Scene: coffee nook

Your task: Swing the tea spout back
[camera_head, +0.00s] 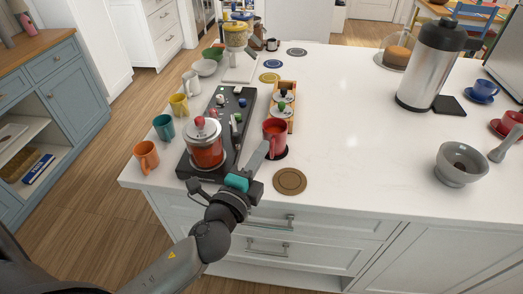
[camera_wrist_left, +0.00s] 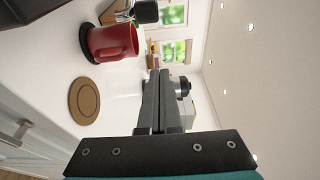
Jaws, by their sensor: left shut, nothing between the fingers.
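A glass tea pot (camera_head: 207,152) with red tea and a red-knobbed lid stands on the front of a long black base (camera_head: 246,112). A small pale upright part (camera_head: 234,132) shows beside the pot; I cannot tell whether it is the tea spout. A red mug (camera_head: 275,134) stands on a dark round mat just right of the base, and also shows in the wrist view (camera_wrist_left: 112,42). My left gripper (camera_head: 264,147) is shut and empty, its tips in front of the mug in the head view; in the wrist view its fingers (camera_wrist_left: 156,75) lie together. My right gripper is out of view.
A brown coaster (camera_head: 290,181) lies right of my gripper. Orange (camera_head: 146,157), teal and yellow mugs line the counter's left edge. A wooden caddy (camera_head: 285,100) stands behind the red mug. A grey bowl (camera_head: 455,172) and steel urn (camera_head: 430,70) stand right; the middle counter is clear.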

